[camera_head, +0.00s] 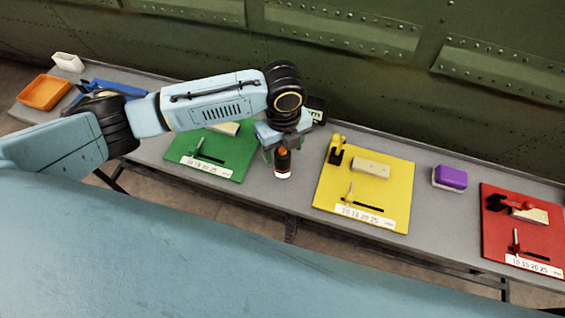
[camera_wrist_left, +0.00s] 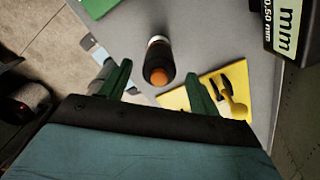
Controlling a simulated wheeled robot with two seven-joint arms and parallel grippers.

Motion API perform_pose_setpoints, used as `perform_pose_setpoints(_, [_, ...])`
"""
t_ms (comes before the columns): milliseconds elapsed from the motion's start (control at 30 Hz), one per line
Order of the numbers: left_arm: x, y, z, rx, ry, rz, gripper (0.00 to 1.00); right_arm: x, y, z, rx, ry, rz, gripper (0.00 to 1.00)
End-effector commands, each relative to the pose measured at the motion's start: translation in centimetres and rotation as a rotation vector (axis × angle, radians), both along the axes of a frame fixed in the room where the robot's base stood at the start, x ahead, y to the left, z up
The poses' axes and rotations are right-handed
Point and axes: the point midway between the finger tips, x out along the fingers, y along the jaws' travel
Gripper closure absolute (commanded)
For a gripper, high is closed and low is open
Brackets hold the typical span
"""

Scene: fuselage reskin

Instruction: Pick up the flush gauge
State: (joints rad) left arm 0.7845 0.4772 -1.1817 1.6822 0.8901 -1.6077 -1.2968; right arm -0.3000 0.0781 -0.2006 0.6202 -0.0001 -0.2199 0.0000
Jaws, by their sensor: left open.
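A black upright cylinder (camera_head: 283,164) with an orange top and a pale lower end stands on the grey bench between the green and yellow boards; it looks to be the flush gauge. In the left wrist view the cylinder (camera_wrist_left: 159,62) shows with its orange top toward the camera. My left gripper (camera_head: 283,146) is open above it, and its two green fingers (camera_wrist_left: 160,84) appear on either side of the top in the left wrist view. I see no contact. A black display (camera_wrist_left: 285,28) reading "0.50 mm" is close by, partly hidden behind my wrist in the head view (camera_head: 317,110). My right gripper is out of view.
The grey bench (camera_head: 262,195) runs along a riveted green wall. A green board (camera_head: 205,160), yellow board (camera_head: 370,190) and red board (camera_head: 515,235) carry small tools. A purple block (camera_head: 450,177) and orange tray (camera_head: 44,91) also lie there. A blue surface fills the foreground.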

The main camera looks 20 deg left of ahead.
Motion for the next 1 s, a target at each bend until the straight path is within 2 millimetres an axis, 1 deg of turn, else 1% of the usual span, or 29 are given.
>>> perform_pose_setpoints(200, [-0.1, 0.1, -3.4, 0.002, 0.004, 0.001, 0.38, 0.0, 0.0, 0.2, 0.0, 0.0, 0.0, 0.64])
perform_pose_setpoints(300, [-0.1, 0.1, -4.4, 0.002, 0.002, 0.002, 0.38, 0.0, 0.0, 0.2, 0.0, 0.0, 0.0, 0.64])
perform_pose_setpoints(400, [-0.1, 0.1, -4.7, 0.0, 0.0, 0.002, 0.38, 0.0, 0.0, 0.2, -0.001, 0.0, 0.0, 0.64])
perform_pose_setpoints(567, [-0.1, 0.1, -4.7, 0.001, -0.001, 0.001, 0.38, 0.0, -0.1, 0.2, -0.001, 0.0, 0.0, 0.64])
perform_pose_setpoints(667, [-0.1, 0.1, -4.7, 0.001, -0.001, 0.001, 0.48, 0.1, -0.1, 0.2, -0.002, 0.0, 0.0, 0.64])
perform_pose_setpoints(933, [-0.1, 0.2, -4.7, 0.001, -0.001, 0.002, 0.83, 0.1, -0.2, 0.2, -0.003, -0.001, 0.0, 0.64])
perform_pose_setpoints(967, [0.0, 0.1, -4.6, 0.0, -0.001, 0.002, 0.86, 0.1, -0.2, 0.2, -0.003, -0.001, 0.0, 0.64])
perform_pose_setpoints(1000, [0.0, 0.1, -4.6, 0.0, -0.001, 0.002, 0.86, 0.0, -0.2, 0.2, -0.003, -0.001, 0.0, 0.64])
